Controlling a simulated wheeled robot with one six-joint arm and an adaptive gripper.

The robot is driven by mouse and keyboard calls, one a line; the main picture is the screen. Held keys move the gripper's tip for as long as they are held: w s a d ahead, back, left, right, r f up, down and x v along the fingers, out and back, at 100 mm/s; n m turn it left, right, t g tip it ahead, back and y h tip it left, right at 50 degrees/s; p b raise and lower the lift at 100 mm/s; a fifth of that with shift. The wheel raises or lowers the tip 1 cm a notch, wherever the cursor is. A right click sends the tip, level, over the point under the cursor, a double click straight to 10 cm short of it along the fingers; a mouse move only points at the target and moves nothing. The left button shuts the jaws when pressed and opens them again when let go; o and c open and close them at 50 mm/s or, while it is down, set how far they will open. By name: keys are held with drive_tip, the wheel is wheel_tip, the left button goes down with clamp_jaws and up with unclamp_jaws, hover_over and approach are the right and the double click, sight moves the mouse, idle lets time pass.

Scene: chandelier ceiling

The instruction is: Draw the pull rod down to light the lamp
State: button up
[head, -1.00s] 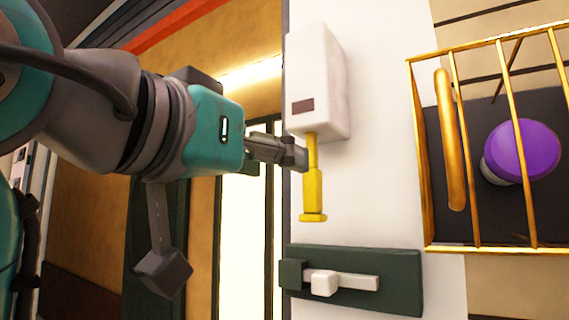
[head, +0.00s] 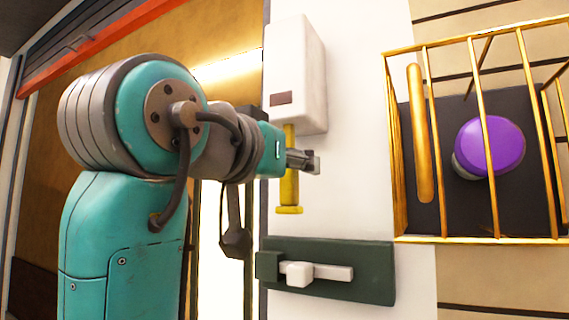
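The yellow pull rod (head: 289,192) hangs from the underside of a white box (head: 298,75) on the white wall panel and ends in a wider foot. My gripper (head: 309,162) reaches in from the left at the rod's upper part, and its fingertips show across and just right of the rod. The fingers hide part of the rod; whether they are open or shut on it, or touch it, I cannot tell. The purple dome lamp (head: 490,146) sits on a dark panel at the right and shows no clear glow.
A gold-barred cage (head: 428,240) stands around the lamp, with a thick gold bar (head: 420,135) inside its left side. Below the rod, a dark green plate (head: 375,275) carries a white sliding latch (head: 299,273). Bare white wall lies between the rod and the cage.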

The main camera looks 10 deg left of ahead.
clamp_jaws()
drive_tip(key=shift+f, duration=0.85)
drive_tip(key=shift+r, duration=0.8)
drive_tip(key=o, duration=0.6)
unclamp_jaws()
drive_tip(key=shift+s, duration=0.1)
